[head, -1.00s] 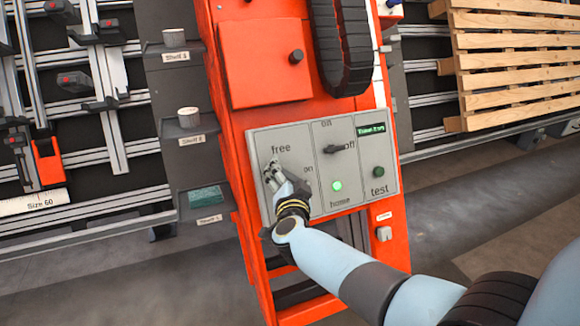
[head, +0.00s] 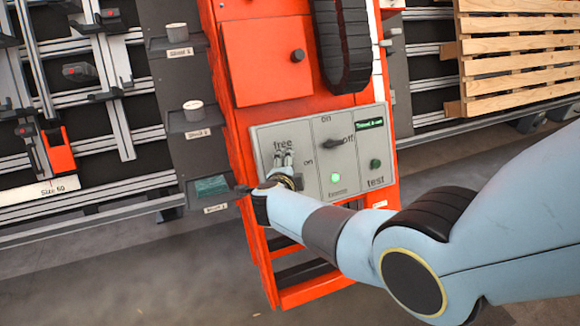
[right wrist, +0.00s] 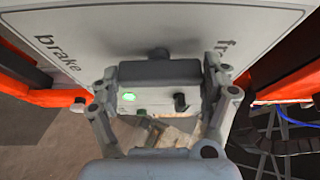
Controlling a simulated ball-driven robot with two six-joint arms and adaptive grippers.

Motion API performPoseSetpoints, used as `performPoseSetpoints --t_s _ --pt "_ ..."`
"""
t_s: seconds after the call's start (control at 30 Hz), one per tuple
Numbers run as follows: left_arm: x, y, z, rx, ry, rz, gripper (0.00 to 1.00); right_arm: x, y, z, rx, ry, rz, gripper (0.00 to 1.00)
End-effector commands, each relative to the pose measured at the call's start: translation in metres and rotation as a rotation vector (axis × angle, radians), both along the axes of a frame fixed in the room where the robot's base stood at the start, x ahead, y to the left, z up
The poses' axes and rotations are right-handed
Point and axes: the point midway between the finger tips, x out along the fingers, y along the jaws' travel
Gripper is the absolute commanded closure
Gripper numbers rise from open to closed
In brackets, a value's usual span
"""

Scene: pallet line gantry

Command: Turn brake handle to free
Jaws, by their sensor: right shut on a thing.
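The brake handle (right wrist: 158,73) shows in the right wrist view as a dark grey block in front of the light panel, between my right gripper's fingers. The word "brake" is on the left of it and "free" on the right. My right gripper (right wrist: 160,88) is shut on the handle. In the head view the right gripper (head: 283,160) is at the panel's left section, just below the word "free", and hides the handle there. The handle's exact angle cannot be told. My left gripper is not in view.
The grey control panel (head: 350,180) also carries an on/off switch (head: 336,142), a lit green lamp (head: 334,178) and a test button (head: 375,163). It sits on an orange cabinet (head: 225,110). Shelves (head: 185,122) stand left; a wooden pallet (head: 515,60) hangs at upper right.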

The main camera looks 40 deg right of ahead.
Motion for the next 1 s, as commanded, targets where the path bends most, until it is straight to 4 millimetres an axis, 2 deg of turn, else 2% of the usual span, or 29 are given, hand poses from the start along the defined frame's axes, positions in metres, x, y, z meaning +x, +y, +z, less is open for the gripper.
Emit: performPoseSetpoints --t_s 0.67,0.7,0.83,1.0 --pt "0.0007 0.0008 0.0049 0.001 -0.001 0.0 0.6 -0.0013 0.0003 -0.0018 0.056 -0.011 -0.031 0.52" --pt "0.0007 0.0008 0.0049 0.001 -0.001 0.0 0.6 -0.0013 0.0003 -0.0018 0.056 -0.01 -0.03 0.17" --pt "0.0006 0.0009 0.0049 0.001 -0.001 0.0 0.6 -0.0009 0.0002 -0.0013 0.055 -0.011 -0.03 0.0" --pt "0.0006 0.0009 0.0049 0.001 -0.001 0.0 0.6 -0.0004 0.0 -0.0007 0.053 -0.012 -0.029 0.0"
